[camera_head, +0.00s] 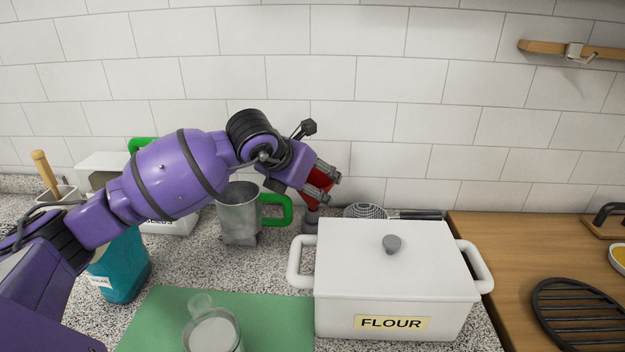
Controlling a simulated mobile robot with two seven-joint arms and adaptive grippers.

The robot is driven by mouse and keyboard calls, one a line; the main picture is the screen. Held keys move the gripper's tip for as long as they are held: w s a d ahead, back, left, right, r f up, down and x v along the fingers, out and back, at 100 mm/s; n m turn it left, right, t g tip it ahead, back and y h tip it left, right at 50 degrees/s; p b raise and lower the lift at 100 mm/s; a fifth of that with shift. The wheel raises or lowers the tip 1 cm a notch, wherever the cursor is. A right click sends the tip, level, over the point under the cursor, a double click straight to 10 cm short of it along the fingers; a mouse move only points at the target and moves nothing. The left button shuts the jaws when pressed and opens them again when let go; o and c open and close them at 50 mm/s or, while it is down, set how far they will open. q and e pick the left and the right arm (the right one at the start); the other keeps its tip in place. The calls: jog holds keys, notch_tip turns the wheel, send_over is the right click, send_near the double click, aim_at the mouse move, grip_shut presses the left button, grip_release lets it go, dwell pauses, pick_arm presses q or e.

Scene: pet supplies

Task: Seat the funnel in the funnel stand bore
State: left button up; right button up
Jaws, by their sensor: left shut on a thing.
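My left gripper (325,184) reaches in from the left, above and behind the left end of the flour box. It is shut on a red thing (318,194), which looks like the funnel; the fingers hide part of it. A small grey upright piece (310,221) stands just below the red thing, by the box's left handle. It may be the funnel stand, but its bore is hidden. I cannot tell whether the red thing touches it. My right gripper is not in view.
The white lidded flour box (392,270) stands close in front. A metal jug (238,212) with a green handle is left of the gripper. A clear jar (212,330) is on the green mat (275,315). A strainer (366,211) lies behind the box; the tiled wall is close behind.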

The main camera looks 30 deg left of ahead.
pick_arm(q)
jog(key=shift+f+b, duration=0.4)
jog(key=shift+f, duration=0.35)
jog(key=o, duration=1.1)
jog(key=shift+s+r, duration=0.1)
jog(key=v, duration=1.2)
